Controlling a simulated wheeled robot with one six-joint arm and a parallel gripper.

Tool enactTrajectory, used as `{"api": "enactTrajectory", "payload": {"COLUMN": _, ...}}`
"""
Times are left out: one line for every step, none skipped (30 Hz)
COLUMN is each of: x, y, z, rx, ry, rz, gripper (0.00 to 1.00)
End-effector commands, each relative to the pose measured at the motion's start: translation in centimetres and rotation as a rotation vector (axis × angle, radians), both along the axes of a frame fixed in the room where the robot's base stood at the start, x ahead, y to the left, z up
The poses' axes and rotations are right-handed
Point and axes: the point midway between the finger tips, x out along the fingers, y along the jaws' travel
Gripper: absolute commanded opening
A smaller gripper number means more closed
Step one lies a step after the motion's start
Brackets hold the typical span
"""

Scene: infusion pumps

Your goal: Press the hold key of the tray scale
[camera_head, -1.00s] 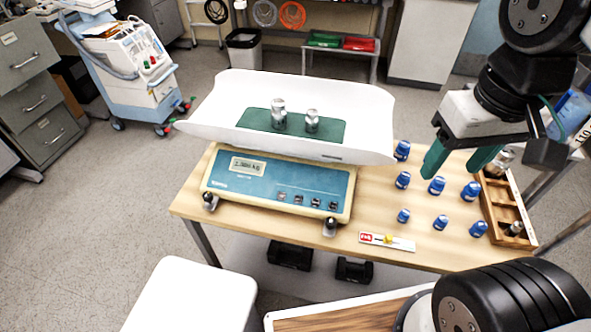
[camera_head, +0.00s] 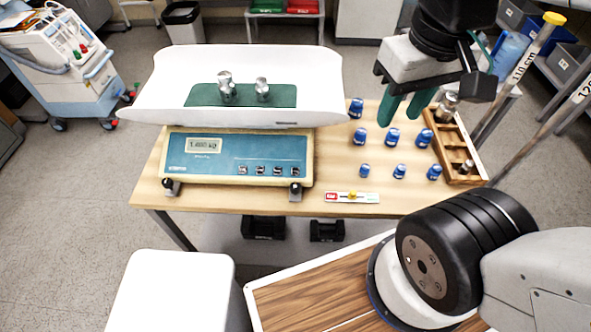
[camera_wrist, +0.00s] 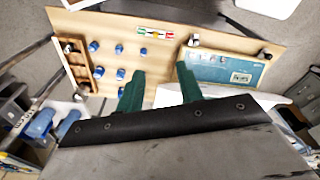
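The tray scale has a cream and blue body (camera_head: 225,160) and stands on the left of the wooden table. A row of small dark keys (camera_head: 268,170) lies at the right of its front panel; their labels are too small to read, so I cannot tell which is hold. A lit display (camera_head: 204,145) sits at its left. Two metal weights (camera_head: 225,88) (camera_head: 262,90) stand on the green mat in the white tray (camera_head: 165,90). My gripper (camera_head: 405,112) is open and empty, above the table to the right of the scale. The scale also shows in the wrist view (camera_wrist: 225,70).
Several blue weights (camera_head: 392,137) stand on the table right of the scale, with a wooden rack (camera_head: 462,150) beyond. A small card (camera_head: 351,197) lies near the front edge. A white block (camera_head: 172,290) stands in front of the table. Upright poles rise at the right.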

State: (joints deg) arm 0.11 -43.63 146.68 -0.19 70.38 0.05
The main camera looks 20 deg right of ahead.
Motion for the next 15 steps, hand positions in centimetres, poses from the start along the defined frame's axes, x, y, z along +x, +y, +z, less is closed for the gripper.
{"api": "enactTrajectory", "payload": {"x": 0.00, "y": 0.00, "z": 0.00, "rx": 0.000, "ry": 0.000, "rz": 0.000, "gripper": 0.22}}
{"api": "enactTrajectory", "payload": {"x": 0.00, "y": 0.00, "z": 0.00, "rx": 0.000, "ry": 0.000, "rz": 0.000, "gripper": 0.14}}
{"api": "enactTrajectory", "payload": {"x": 0.00, "y": 0.00, "z": 0.00, "rx": 0.000, "ry": 0.000, "rz": 0.000, "gripper": 0.03}}
{"api": "enactTrajectory", "payload": {"x": 0.00, "y": 0.00, "z": 0.00, "rx": 0.000, "ry": 0.000, "rz": 0.000, "gripper": 0.00}}
{"api": "enactTrajectory", "payload": {"x": 0.00, "y": 0.00, "z": 0.00, "rx": 0.000, "ry": 0.000, "rz": 0.000, "gripper": 0.00}}
{"api": "enactTrajectory", "payload": {"x": 0.00, "y": 0.00, "z": 0.00, "rx": 0.000, "ry": 0.000, "rz": 0.000, "gripper": 0.00}}
{"api": "enactTrajectory", "payload": {"x": 0.00, "y": 0.00, "z": 0.00, "rx": 0.000, "ry": 0.000, "rz": 0.000, "gripper": 0.00}}
{"api": "enactTrajectory", "payload": {"x": 0.00, "y": 0.00, "z": 0.00, "rx": 0.000, "ry": 0.000, "rz": 0.000, "gripper": 0.00}}
{"api": "enactTrajectory", "payload": {"x": 0.00, "y": 0.00, "z": 0.00, "rx": 0.000, "ry": 0.000, "rz": 0.000, "gripper": 0.00}}
{"api": "enactTrajectory", "payload": {"x": 0.00, "y": 0.00, "z": 0.00, "rx": 0.000, "ry": 0.000, "rz": 0.000, "gripper": 0.00}}
{"api": "enactTrajectory", "payload": {"x": 0.00, "y": 0.00, "z": 0.00, "rx": 0.000, "ry": 0.000, "rz": 0.000, "gripper": 0.00}}
{"api": "enactTrajectory", "payload": {"x": 0.00, "y": 0.00, "z": 0.00, "rx": 0.000, "ry": 0.000, "rz": 0.000, "gripper": 0.00}}
{"api": "enactTrajectory", "payload": {"x": 0.00, "y": 0.00, "z": 0.00, "rx": 0.000, "ry": 0.000, "rz": 0.000, "gripper": 0.00}}
{"api": "enactTrajectory", "payload": {"x": 0.00, "y": 0.00, "z": 0.00, "rx": 0.000, "ry": 0.000, "rz": 0.000, "gripper": 0.00}}
{"api": "enactTrajectory", "payload": {"x": 0.00, "y": 0.00, "z": 0.00, "rx": 0.000, "ry": 0.000, "rz": 0.000, "gripper": 0.00}}
